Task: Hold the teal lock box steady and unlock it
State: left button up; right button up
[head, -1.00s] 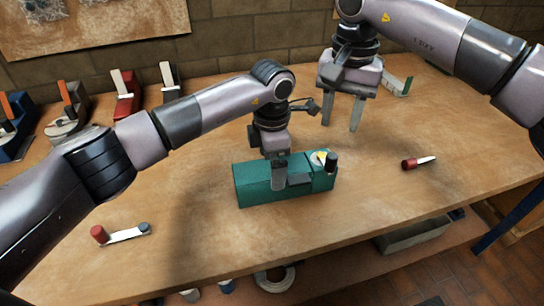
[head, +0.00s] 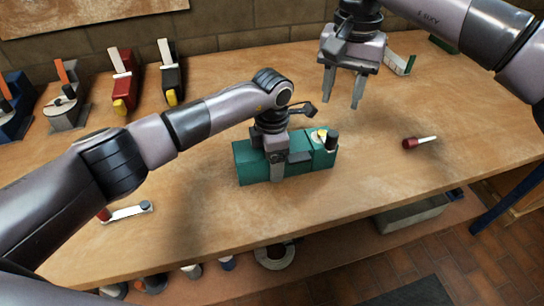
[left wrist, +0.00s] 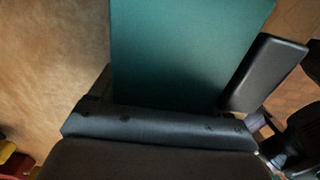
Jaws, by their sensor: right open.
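The teal lock box (head: 250,165) sits on the workbench. A pale-and-yellow dial (head: 321,134) and a dark upright knob (head: 332,143) are at its right end. My left gripper (head: 277,178) is low over its middle, one finger in front of the near face; the far finger is hidden. In the left wrist view the teal box (left wrist: 185,50) fills the middle, a dark finger close to its right edge. Whether the jaws press on it does not show. My right gripper (head: 341,103) is open and empty, above the bench behind and right of the box.
A red-handled tool with a pale shaft (head: 419,142) lies right of the box. Several clamp-like devices (head: 122,80) stand at the back left. A green-and-white piece (head: 399,62) stands back right.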

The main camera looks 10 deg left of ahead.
aim_at(333, 134)
jog(key=shift+o, duration=0.8)
notch_tip(333, 134, down, 11)
jog(key=m, duration=3.3)
jog(key=shift+s+m, duration=0.1)
jog(key=shift+m, duration=0.2)
